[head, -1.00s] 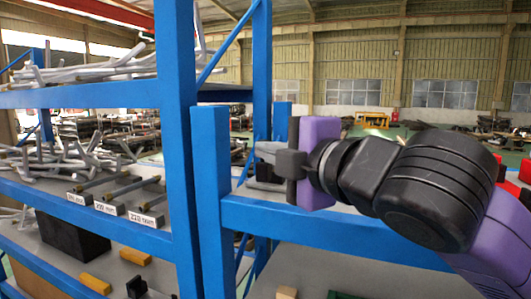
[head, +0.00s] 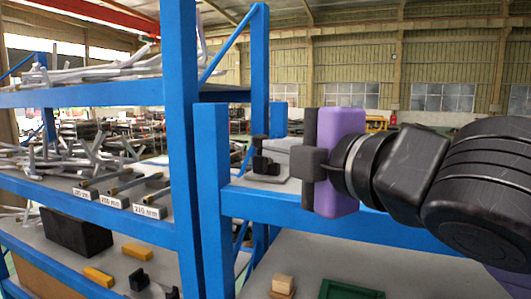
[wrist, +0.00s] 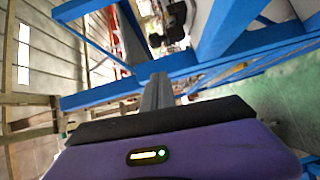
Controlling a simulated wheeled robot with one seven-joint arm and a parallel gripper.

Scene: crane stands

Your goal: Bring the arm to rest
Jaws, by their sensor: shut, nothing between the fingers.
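My gripper (head: 306,162) is in front of the blue shelf frame in the head view, at the end of my purple and black arm, which reaches in from the right. Its fingers are together and hold nothing. In the wrist view the shut fingers (wrist: 158,92) show as a grey strip pointing away from the dark and purple wrist, toward blue beams. The gripper's far side is hidden in the head view.
A blue upright (head: 212,200) stands close left of my gripper, and a blue beam (head: 370,226) runs below it. A small black device (head: 264,160) sits on the shelf behind. Left shelves hold metal tubes (head: 70,150), labelled blocks and yellow pieces (head: 137,251). A green tray (head: 350,290) lies lower.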

